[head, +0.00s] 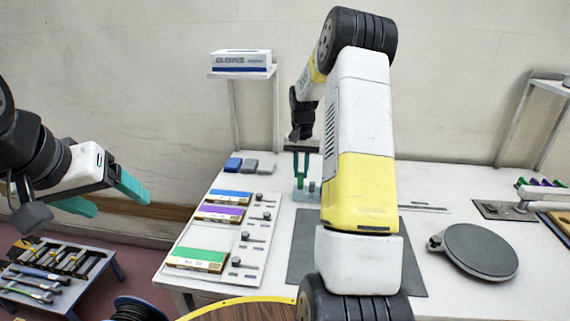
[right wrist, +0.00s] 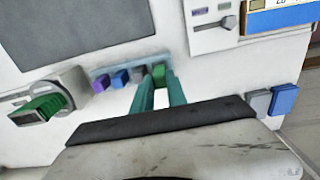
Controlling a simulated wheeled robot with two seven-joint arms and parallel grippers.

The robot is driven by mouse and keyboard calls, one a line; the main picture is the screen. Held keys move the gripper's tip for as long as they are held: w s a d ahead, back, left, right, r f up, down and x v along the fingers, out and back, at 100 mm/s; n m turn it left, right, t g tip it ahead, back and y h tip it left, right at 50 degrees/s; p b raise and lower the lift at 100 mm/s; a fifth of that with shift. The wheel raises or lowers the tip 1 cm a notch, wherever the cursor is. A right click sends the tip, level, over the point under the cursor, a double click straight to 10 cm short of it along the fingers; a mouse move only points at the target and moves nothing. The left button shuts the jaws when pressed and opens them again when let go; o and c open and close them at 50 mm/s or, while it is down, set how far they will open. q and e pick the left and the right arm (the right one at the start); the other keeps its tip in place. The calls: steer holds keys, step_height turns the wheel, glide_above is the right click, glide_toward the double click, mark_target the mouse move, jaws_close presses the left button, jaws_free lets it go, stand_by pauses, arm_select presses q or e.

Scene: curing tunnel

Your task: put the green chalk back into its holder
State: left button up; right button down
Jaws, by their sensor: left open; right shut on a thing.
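My right gripper (head: 301,165) points down at the small pale-blue holder (head: 314,196) on the white table. In the right wrist view its two teal fingers (right wrist: 156,86) are shut on the green chalk (right wrist: 158,74). The chalk is at the end of the holder (right wrist: 90,73), beside purple, blue and grey pieces standing in a row. I cannot tell whether the chalk is seated in a slot or just above it. My left gripper (head: 108,197) is open and empty, off the table's left side.
A grey round fixture (right wrist: 70,90) with a green ridged piece stands near the holder. Blue and grey blocks (head: 248,165) lie at the table's back left, with labelled boxes (head: 197,260) in front. A dark mat (head: 305,245) and a round plate (head: 480,252) lie on the table.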

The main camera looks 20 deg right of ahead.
steer(key=shift+f, duration=0.85)
steer(key=c, duration=1.3)
jaws_free()
steer(key=shift+o, duration=0.2)
steer(key=shift+r, duration=0.1)
steer(key=shift+r, duration=3.45)
steer(key=shift+s, duration=0.1)
